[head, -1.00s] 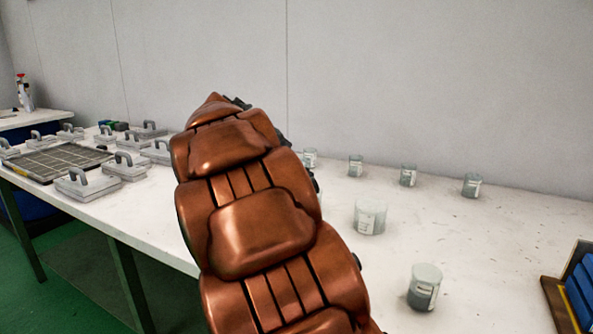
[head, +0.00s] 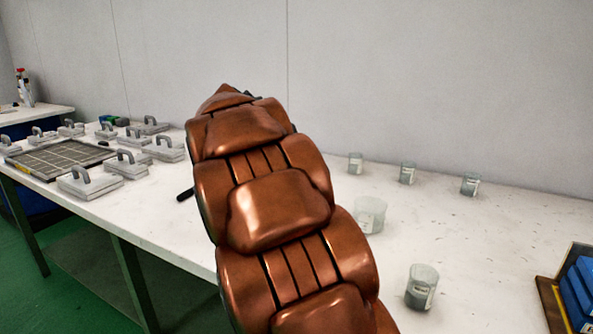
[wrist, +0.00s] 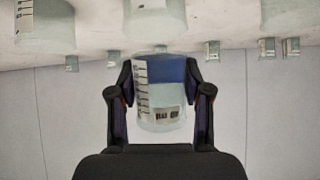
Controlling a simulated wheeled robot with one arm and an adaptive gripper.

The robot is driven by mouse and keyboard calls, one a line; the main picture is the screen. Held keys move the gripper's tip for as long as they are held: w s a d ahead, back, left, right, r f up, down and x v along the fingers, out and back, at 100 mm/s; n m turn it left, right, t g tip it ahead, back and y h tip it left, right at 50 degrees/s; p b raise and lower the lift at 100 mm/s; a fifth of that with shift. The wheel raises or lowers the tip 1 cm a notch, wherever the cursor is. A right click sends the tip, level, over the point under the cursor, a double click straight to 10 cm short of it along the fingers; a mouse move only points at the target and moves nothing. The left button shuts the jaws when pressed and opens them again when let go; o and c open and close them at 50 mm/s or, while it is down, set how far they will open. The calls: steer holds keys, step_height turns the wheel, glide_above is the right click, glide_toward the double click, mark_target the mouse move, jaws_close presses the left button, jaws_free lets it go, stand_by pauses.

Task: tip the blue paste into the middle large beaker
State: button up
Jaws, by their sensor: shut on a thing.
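In the wrist view, which shows the scene upside down, my gripper (wrist: 160,88) is shut on a clear beaker (wrist: 160,112) with printed marks. Blue paste (wrist: 172,69) fills its end toward the table; it looks about upright. Other large beakers stand at the left (wrist: 45,28) and right (wrist: 280,14).
Several small beakers, one at the back (head: 408,173), stand along the wall. Lidded mould blocks (head: 90,183) and a grid tray (head: 60,157) occupy the table's left. Blue bins (head: 580,290) stand at right.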

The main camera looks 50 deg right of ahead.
steer(key=shift+a+y+p, duration=0.25)
steer(key=shift+y+p, duration=0.85)
steer(key=shift+p, duration=2.05)
steer(key=shift+f+g+y+p, duration=0.2)
steer(key=shift+y+p, duration=0.9)
steer(key=shift+p, duration=2.15)
steer(key=shift+f+g+y+p, duration=0.15)
steer(key=shift+y+p, duration=0.95)
steer(key=shift+p, duration=2.1)
